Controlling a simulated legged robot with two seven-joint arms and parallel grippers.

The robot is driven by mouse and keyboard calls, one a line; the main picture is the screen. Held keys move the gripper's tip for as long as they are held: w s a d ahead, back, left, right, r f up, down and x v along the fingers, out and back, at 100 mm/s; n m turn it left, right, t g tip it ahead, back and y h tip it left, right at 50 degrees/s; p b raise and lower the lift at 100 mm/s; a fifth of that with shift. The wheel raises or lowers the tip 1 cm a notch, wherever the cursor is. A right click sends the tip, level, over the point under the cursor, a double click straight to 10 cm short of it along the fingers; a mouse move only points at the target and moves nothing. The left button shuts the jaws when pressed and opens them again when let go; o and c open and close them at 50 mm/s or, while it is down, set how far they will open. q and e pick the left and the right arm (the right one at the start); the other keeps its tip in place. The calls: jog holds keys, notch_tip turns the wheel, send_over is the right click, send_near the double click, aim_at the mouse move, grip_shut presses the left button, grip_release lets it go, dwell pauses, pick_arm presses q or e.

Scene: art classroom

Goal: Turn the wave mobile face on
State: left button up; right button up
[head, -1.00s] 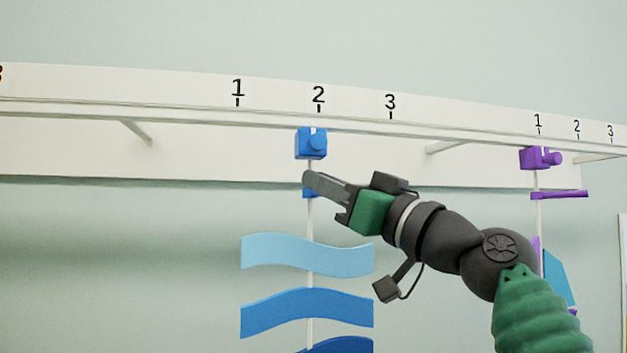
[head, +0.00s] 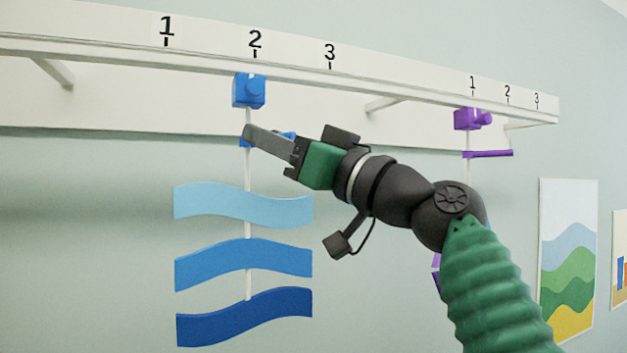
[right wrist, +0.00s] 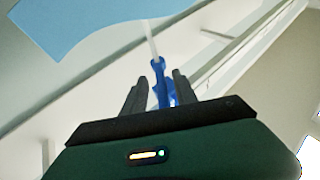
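The wave mobile hangs from a blue clamp (head: 249,91) on the rail below the number 2. Its white rod (head: 248,172) carries three wavy panels: light blue (head: 215,203), mid blue (head: 210,268) and dark blue (head: 215,328). Their broad faces show in the head view. A small blue tab (head: 289,136) sits on the rod under the clamp, partly hidden by my right gripper (head: 250,133). In the right wrist view, the open fingers of this gripper (right wrist: 158,90) stand either side of the blue tab piece (right wrist: 159,72), with gaps visible. My left gripper is not in view.
A long white rail (head: 400,93) with numbers runs above on the wall. A purple mobile (head: 468,119) hangs from it at the right, partly behind my right arm. A landscape picture (head: 568,262) hangs at far right. The wall left of the waves is clear.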

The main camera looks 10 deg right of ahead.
jog(key=b+v, duration=0.7)
jog(key=v, duration=0.6)
jog(key=shift+s+f+b, duration=0.25)
jog(key=shift+f+b, duration=0.05)
jog(key=shift+f, duration=0.1)
jog(key=shift+w, duration=0.1)
